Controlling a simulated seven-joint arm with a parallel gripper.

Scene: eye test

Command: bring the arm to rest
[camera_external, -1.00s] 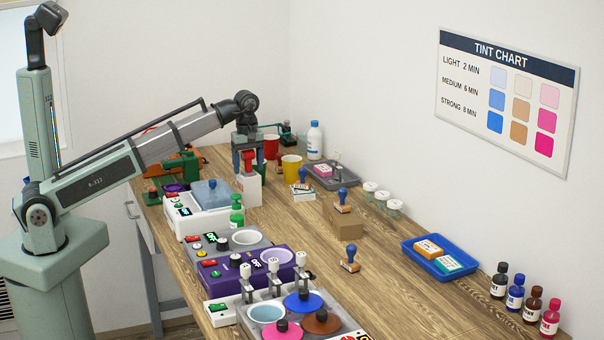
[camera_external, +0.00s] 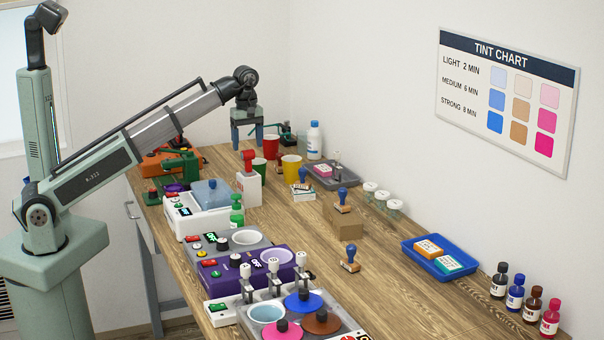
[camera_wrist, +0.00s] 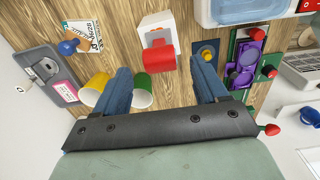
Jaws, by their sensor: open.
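My gripper (camera_external: 247,142) hangs from the end of my arm above the far end of the wooden bench. Its two blue fingers are spread apart with nothing between them, and they also show so in the wrist view (camera_wrist: 160,70). Below it stands a white box with a red top part (camera_external: 249,187); the wrist view shows this white box (camera_wrist: 157,27) beyond the gap between the fingers. A green cup (camera_external: 258,168) stands beside the box, partly hidden by a finger in the wrist view (camera_wrist: 143,96).
A red cup (camera_external: 271,148) and a yellow cup (camera_external: 291,166) stand right of the gripper, near a white bottle (camera_external: 314,142). A green-and-orange device (camera_external: 180,163) is to its left. Several machines line the bench's near side. The air above the bench is clear.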

